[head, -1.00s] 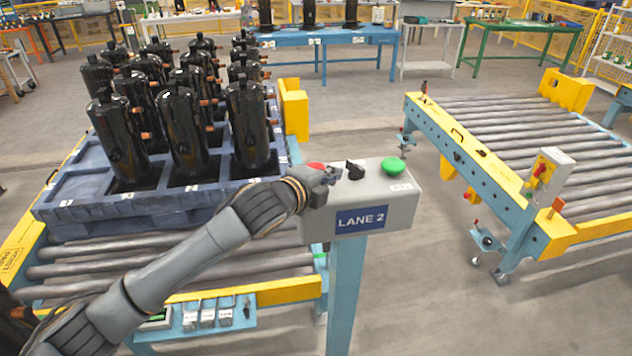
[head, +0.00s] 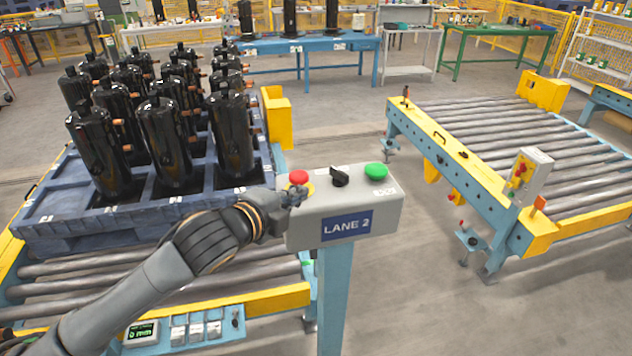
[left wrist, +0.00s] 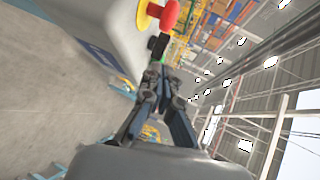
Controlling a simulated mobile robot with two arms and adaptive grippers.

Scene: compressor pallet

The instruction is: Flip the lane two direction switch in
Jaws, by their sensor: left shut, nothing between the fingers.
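The lane two control box (head: 345,208) is grey, with a blue "LANE 2" label, on a blue post. On its top are a red mushroom button (head: 299,177), a black direction switch (head: 340,176) in the middle and a green button (head: 376,171). My left gripper (head: 297,194) is shut and empty at the box's left end, just in front of the red button. In the left wrist view the gripper (left wrist: 158,76) points towards the black switch (left wrist: 157,45), with the red button (left wrist: 169,15) beyond; I cannot tell whether it touches. My right gripper is not in view.
A blue pallet (head: 95,225) with several black compressors (head: 165,140) sits on a roller conveyor at the left. Another roller conveyor (head: 520,145) with a small switch box (head: 529,175) is at the right. Open floor (head: 420,290) lies between them.

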